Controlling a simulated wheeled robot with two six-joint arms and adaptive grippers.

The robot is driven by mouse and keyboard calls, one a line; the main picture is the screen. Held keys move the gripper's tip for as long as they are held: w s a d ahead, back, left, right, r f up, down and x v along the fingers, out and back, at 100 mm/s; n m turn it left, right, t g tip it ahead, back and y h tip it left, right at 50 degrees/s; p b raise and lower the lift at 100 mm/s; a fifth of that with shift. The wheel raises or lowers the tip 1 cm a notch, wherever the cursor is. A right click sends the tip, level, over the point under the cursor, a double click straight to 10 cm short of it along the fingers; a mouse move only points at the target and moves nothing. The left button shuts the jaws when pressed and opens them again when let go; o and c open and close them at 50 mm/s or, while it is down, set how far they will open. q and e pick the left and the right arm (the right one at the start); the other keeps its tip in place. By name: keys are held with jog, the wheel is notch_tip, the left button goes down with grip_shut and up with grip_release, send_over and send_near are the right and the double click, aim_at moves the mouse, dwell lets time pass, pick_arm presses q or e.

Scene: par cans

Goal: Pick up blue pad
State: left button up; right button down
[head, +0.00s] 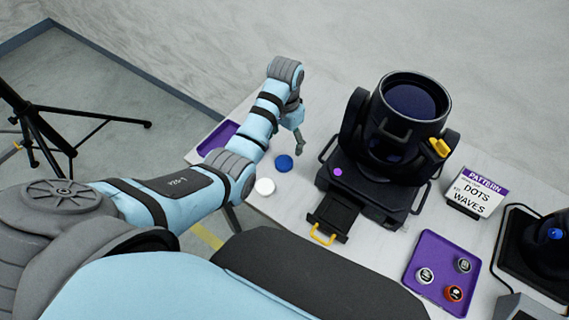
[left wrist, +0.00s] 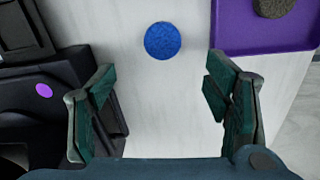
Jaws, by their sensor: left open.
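The blue pad (head: 284,163) is a small round disc lying flat on the white table, left of the black stage light. It also shows in the left wrist view (left wrist: 162,41), ahead of the fingertips and between their lines. My left gripper (head: 300,141) is above the table, just beyond and to the right of the pad in the head view. In the left wrist view its two dark green fingers (left wrist: 160,88) are spread apart with nothing between them. The fingers and the pad do not touch. My right gripper is in neither view.
A white round pad (head: 264,187) lies near the blue one. A purple tray (left wrist: 270,47) holding a dark grey round pad is beside it. The black stage light (head: 395,150) with an open drawer, a pattern sign (head: 474,193) and another purple tray (head: 422,285) stand right.

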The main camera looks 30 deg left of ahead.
aim_at(283, 162)
pick_arm(q)
jog(key=f+b, duration=0.1)
jog(key=f, duration=0.4)
jog(key=f+b, duration=0.1)
jog(key=f, duration=0.4)
jog(key=shift+s+a+f, duration=0.15)
jog(key=shift+a+f, duration=0.05)
jog(key=shift+f, duration=0.05)
jog(key=shift+r, duration=0.1)
jog(key=c, duration=0.9)
